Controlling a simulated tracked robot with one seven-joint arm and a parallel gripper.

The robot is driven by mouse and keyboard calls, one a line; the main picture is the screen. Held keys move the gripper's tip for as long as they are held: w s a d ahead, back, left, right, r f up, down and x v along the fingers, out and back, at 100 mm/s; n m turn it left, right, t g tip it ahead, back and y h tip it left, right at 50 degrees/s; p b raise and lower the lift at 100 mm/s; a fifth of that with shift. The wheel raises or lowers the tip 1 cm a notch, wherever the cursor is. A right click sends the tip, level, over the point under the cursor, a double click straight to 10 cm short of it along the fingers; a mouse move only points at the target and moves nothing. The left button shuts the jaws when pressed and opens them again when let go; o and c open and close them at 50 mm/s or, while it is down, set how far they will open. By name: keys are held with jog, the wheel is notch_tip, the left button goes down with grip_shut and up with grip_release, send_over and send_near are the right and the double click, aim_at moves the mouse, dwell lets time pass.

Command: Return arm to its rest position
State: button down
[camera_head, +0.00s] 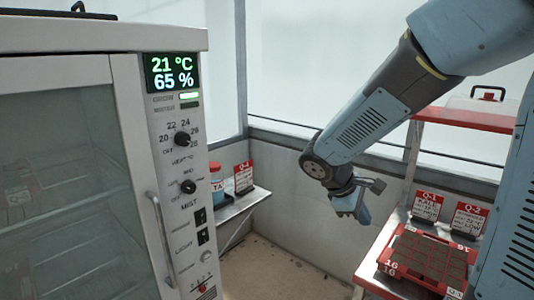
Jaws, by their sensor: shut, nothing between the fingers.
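My arm (370,115) is blue and dark grey and reaches in from the upper right. It slopes down to a round dark wrist joint near the middle of the picture. My gripper (358,208) hangs below the wrist in free air and points down. It is small in this view, looks shut and has nothing visible in it. It is left of the red tray (400,268) and apart from it.
A white cabinet (130,85) with a glass door, knobs and a display of 21 °C and 65 % fills the left. A small shelf (232,205) holds a red-lidded jar (216,178) and a sign.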

jog(key=s+r+m+t+y, duration=0.4)
jog(key=s+r+m+y, duration=0.3)
jog(key=s+r+m, duration=0.4)
jog(key=shift+s+r, duration=0.3)
jog(key=shift+s, duration=1.2)
